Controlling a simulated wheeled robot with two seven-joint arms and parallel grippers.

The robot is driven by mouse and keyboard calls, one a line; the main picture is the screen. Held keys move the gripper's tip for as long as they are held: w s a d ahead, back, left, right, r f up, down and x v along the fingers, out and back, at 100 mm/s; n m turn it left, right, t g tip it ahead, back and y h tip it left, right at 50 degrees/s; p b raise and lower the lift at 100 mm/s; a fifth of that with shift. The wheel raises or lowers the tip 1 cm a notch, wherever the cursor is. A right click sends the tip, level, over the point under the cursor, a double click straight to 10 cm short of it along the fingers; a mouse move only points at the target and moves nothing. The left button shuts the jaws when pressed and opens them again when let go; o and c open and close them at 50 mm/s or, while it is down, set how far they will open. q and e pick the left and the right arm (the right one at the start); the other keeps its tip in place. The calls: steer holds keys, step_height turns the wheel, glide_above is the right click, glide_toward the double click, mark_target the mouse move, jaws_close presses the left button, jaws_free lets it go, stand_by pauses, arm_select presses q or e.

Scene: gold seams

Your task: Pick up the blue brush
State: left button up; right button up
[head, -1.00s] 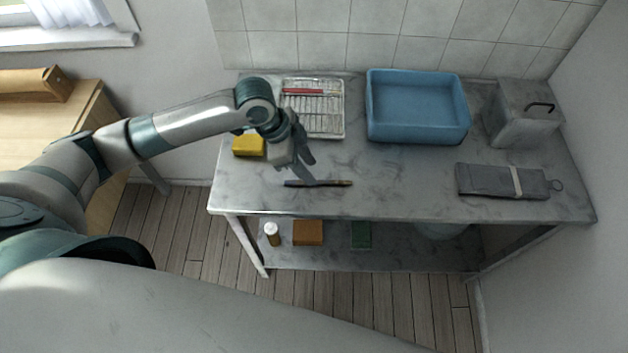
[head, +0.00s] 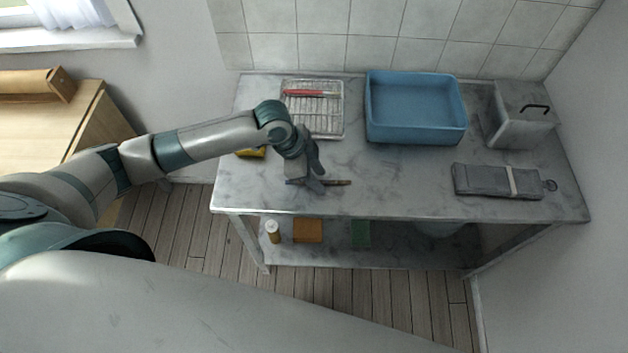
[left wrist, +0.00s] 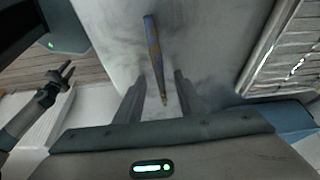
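The blue brush (head: 338,183) lies on the marble-topped table (head: 400,190), near its front edge; my left gripper hides part of it in the head view. In the left wrist view the brush (left wrist: 153,48) shows a blue handle with brown parts, and its near end reaches between the fingers. My left gripper (left wrist: 160,76) is open, one finger on each side of the brush, with gaps to both.
A wire rack tray (head: 325,125) with a red item (head: 310,93) stands behind. A blue basin (head: 415,135), a grey lidded box (head: 520,130) and a grey roll (head: 490,182) stand to the right. A yellow block (head: 252,153) is partly behind my arm. The table middle is clear.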

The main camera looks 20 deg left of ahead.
stand_by(0.3)
arm_select(q)
jaws_close()
steer(key=shift+r, duration=0.35)
step_height(320, 180, up, 4)
steer(key=shift+f+b, duration=0.25)
steer(key=shift+b, duration=0.8)
steer(key=s+d+r+b, duration=0.2)
steer(key=s+d+r, duration=0.3)
steer(key=d, duration=0.5)
steer(key=shift+s+r+b, duration=0.3)
steer(key=shift+s+r, duration=0.1)
steer(key=shift+r, duration=0.55)
steer(key=shift+d, duration=0.1)
